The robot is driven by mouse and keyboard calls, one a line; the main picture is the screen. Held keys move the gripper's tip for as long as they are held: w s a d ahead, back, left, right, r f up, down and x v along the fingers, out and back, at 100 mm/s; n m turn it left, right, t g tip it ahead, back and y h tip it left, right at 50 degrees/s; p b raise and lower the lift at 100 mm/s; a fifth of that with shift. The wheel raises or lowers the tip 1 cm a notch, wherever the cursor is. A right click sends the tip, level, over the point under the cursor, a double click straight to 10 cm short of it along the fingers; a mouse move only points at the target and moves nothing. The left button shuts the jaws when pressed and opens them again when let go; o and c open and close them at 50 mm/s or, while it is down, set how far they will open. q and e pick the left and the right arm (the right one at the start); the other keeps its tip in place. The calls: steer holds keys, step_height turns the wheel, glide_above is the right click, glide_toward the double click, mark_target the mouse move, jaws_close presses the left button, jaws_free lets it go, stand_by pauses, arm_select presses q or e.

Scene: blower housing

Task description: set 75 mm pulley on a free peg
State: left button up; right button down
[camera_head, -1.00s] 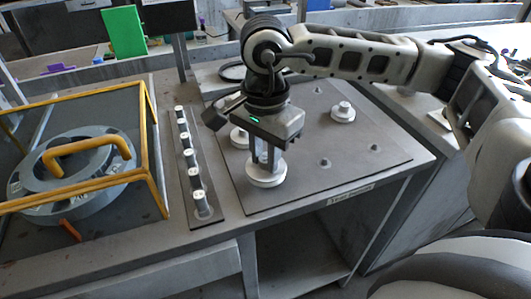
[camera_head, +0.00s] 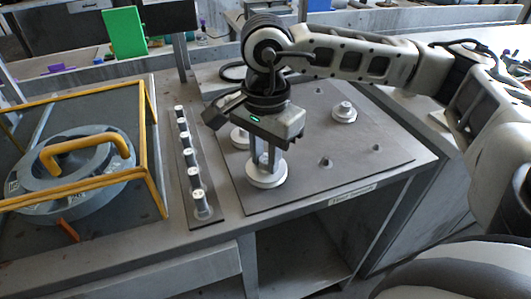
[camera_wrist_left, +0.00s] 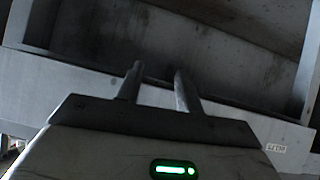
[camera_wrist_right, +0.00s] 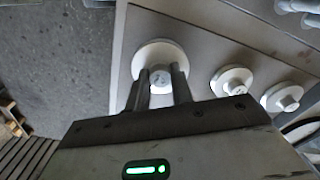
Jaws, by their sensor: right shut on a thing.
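My right gripper (camera_head: 266,160) points down at the near left corner of a dark plate (camera_head: 305,190). It is shut on the hub of a pale round pulley (camera_head: 267,181), which lies flat at or just above the plate. The held pulley also shows in the right wrist view (camera_wrist_right: 150,58), with its hub between the fingers. Whether a peg is under it is hidden. Two bare pegs stand on the plate, one in the middle (camera_head: 325,162) and one to its right (camera_head: 375,149). My left gripper (camera_wrist_left: 158,88) is open and empty; it is outside the head view.
Other pale pulleys sit on the plate, one behind my right gripper (camera_head: 240,138) and one at the back (camera_head: 343,112). A strip with several silver posts (camera_head: 194,172) lies left of the plate. A yellow guard frame (camera_head: 153,150) surrounds a grey housing (camera_head: 70,190) farther left.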

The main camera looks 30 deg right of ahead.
steer(key=shift+f+b, duration=0.25)
steer(key=shift+b, duration=0.1)
steer(key=shift+f+b, duration=0.25)
steer(key=shift+b, duration=0.1)
stand_by(0.3)
steer(key=shift+f+b, duration=0.55)
steer(key=shift+b, duration=0.15)
steer(key=c, duration=1.1)
jaws_free()
steer(key=shift+c, duration=0.2)
steer(key=shift+r, duration=0.1)
